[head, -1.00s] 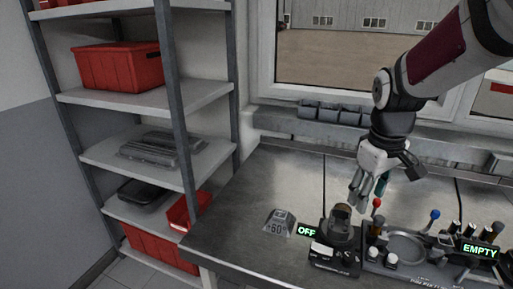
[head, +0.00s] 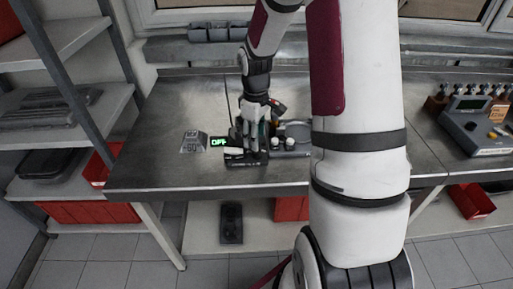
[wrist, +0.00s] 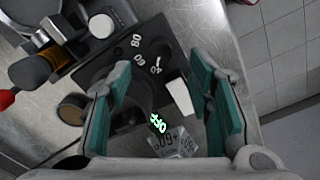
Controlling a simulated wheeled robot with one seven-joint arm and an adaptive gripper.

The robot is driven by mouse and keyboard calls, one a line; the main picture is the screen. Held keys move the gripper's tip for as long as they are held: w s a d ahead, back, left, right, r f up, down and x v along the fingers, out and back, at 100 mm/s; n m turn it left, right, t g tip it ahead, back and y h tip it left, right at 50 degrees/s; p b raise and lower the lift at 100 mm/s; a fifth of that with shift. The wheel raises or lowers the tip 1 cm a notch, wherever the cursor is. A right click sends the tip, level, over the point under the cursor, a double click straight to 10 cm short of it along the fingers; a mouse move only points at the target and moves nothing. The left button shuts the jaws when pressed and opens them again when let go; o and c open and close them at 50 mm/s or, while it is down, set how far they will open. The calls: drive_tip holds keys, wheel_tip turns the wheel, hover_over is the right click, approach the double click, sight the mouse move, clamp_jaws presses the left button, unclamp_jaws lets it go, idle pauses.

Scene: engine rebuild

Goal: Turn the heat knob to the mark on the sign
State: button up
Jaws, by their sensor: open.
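The sign (head: 193,142) is a small grey wedge reading +60° on the bench; it also shows, upside down, in the wrist view (wrist: 172,141). The heater unit (head: 245,160) is a low black base beside a lit green OFF display (head: 220,142). My gripper (head: 250,138) points down over the unit, open, with teal-padded fingers (wrist: 160,75) apart. A dark part lies between them, probably the knob; its setting is unclear.
A tray with white-capped items (head: 290,142) adjoins the unit on the right. A grey instrument (head: 478,130) stands far right on the bench (head: 160,110). Shelving (head: 60,115) is at left.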

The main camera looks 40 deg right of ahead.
sight(257, 153)
wheel_tip(257, 153, down, 6)
drive_tip(key=shift+d+r, duration=0.1)
drive_tip(key=shift+r, duration=0.05)
drive_tip(key=shift+c, duration=0.2)
clamp_jaws()
